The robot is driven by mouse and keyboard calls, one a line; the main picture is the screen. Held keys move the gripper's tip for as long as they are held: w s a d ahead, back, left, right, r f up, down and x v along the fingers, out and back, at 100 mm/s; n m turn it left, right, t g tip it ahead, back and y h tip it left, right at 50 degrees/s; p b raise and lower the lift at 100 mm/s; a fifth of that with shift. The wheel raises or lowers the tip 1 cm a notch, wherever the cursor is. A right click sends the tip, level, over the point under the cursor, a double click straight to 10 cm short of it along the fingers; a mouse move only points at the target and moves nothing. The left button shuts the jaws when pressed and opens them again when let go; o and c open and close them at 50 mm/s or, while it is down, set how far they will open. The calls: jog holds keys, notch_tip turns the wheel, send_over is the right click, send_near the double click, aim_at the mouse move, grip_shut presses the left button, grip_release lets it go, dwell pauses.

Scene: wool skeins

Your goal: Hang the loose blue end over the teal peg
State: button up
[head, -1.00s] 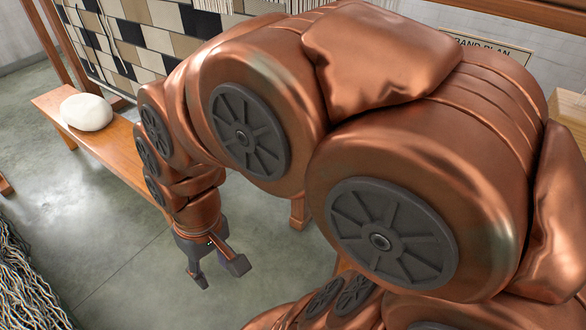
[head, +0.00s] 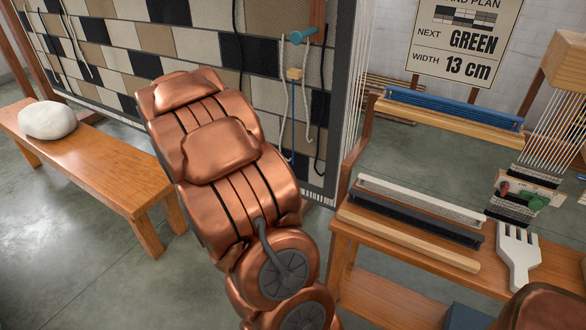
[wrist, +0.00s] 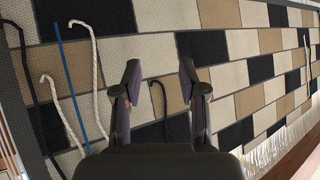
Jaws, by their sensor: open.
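The teal peg (head: 301,36) sticks out near the top right of the patchwork weaving in the head view. The blue strand (head: 293,118) hangs below it, under a small wooden block (head: 294,74), against the weaving. In the wrist view the blue strand (wrist: 67,80) runs along the left side, between pale cords and a dark cord. The head view hides the gripper behind my arm. The teal peg is not visible in the wrist view.
Pale cords (head: 283,95) and dark cords (head: 322,105) hang beside the blue strand. A wooden bench (head: 100,170) with a white lump (head: 47,120) stands left. A tool table (head: 350,265) with a white comb (head: 517,255) stands right.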

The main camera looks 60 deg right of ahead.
jog(key=s+d+f+m+g+h+b, duration=0.5)
jog(key=s+d+f, duration=0.3)
jog(key=s+d, duration=0.45)
jog(key=shift+n+g, duration=0.5)
jog(key=shift+w+x, duration=0.25)
jog(key=shift+x, duration=1.65)
jog(key=shift+w+x, duration=0.3)
jog(key=shift+x, duration=1.6)
jog(key=shift+w+x, duration=0.25)
jog(key=shift+x, duration=1.65)
jog(key=shift+r, duration=0.1)
grip_shut()
